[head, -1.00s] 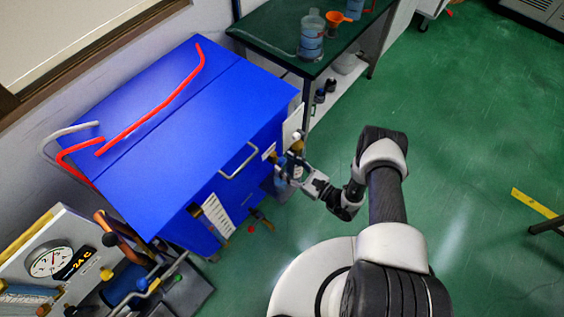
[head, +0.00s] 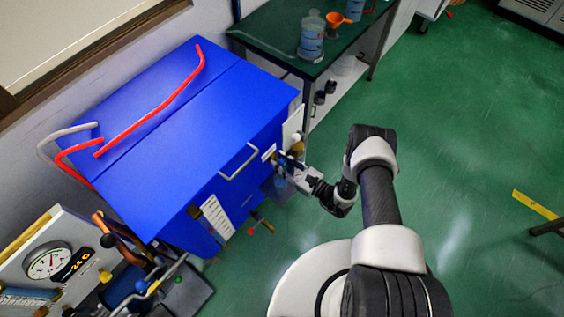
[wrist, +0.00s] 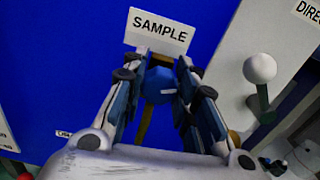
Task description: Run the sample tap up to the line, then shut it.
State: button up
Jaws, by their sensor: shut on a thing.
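The white SAMPLE label (wrist: 160,30) is on the blue cabinet front in the wrist view. Just below it is the blue faceted knob of the sample tap (wrist: 160,86). My gripper (wrist: 162,70) has a finger on each side of this knob and is shut on it. A brownish stem or pipe shows below the knob, between the fingers. In the head view my gripper (head: 284,163) is at the right end of the cabinet front, and the tap is largely hidden there. I cannot make out a fill line or the liquid level in either view.
The blue cabinet (head: 190,125) carries red pipes (head: 150,110) on top and a handle (head: 239,161) on its front. A white ball-ended lever (wrist: 260,70) stands close right of my gripper. A gauge panel (head: 50,262) is at lower left.

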jog(key=c, duration=0.3)
jog(key=shift+f+m+b, duration=0.2)
jog(key=shift+m+b, duration=0.75)
jog(key=shift+m, duration=0.05)
jog(key=shift+r+m+b, duration=0.15)
jog(key=shift+m+b, duration=0.45)
jog(key=shift+m, duration=0.7)
jog(key=o, duration=1)
jog(key=shift+d, duration=0.1)
jog(key=v, duration=1.1)
jog(key=shift+s+d, duration=0.3)
